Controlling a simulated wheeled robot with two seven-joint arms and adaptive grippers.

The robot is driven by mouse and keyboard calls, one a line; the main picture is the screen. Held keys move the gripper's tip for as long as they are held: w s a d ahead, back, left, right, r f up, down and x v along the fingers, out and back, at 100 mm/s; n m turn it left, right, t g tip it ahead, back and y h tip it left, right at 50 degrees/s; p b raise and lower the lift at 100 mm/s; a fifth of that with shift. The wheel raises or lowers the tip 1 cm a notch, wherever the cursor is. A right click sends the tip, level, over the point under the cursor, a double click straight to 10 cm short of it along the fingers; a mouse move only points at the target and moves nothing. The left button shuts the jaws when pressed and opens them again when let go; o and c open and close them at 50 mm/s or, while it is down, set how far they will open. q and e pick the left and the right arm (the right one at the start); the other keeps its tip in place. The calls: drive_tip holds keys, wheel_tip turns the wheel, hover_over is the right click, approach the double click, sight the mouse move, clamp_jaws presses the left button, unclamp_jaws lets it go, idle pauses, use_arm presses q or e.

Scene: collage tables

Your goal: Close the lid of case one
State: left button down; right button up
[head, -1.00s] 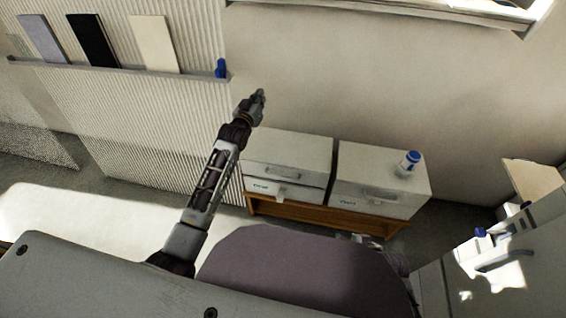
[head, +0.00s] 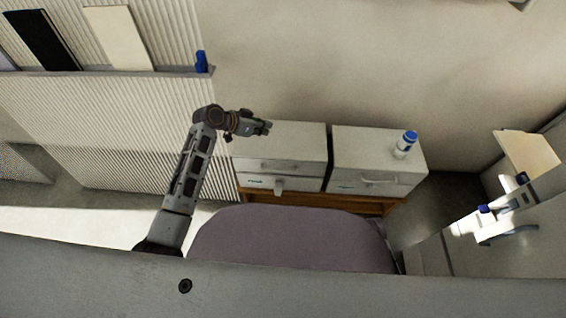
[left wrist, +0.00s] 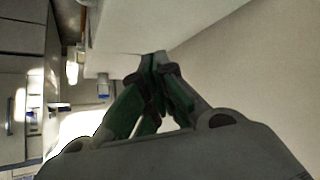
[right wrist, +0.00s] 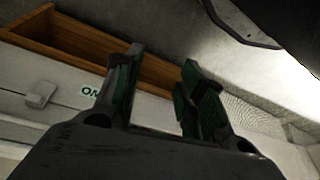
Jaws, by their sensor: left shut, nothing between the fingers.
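Two white cases stand side by side, the left case (head: 285,141) and the right case (head: 365,145). Both lids look lowered in the head view; a dark seam runs across the left case's front. Their labels are too small to read there. The right wrist view shows an upside-down label (right wrist: 89,92), partly hidden by a finger. My left gripper (head: 268,127) is shut and empty at the rear left corner of the left case, pointing right; contact cannot be told. My right gripper (right wrist: 162,62) is open and empty, facing a case front; the head view does not show it.
A white bottle with a blue cap (head: 405,145) stands on the right case. A wooden shelf (head: 375,206) bears the cases. A purple-grey rounded seat or table (head: 290,240) is in front. A ribbed panel with a ledge (head: 120,73) is at left.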

sight(286, 172)
use_arm(q)
drive_tip(key=s+d+f+m+g+h, duration=0.1)
drive_tip(key=s+d+m+g, duration=0.1)
drive_tip(key=s+m+g, duration=0.3)
drive_tip(key=shift+s+f+m, duration=0.15)
drive_tip(key=shift+s+m, duration=1.7)
drive_tip(key=shift+m, duration=0.65)
use_arm(e)
drive_tip(key=shift+s+d+f+g, duration=0.2)
drive_tip(key=shift+s+g, duration=0.1)
drive_tip(key=shift+s, duration=0.2)
drive_tip(key=shift+s+d+f+g, duration=0.15)
drive_tip(key=shift+s+g, duration=0.15)
drive_tip(key=shift+s, duration=0.2)
use_arm(q)
drive_tip(key=shift+f, duration=0.1)
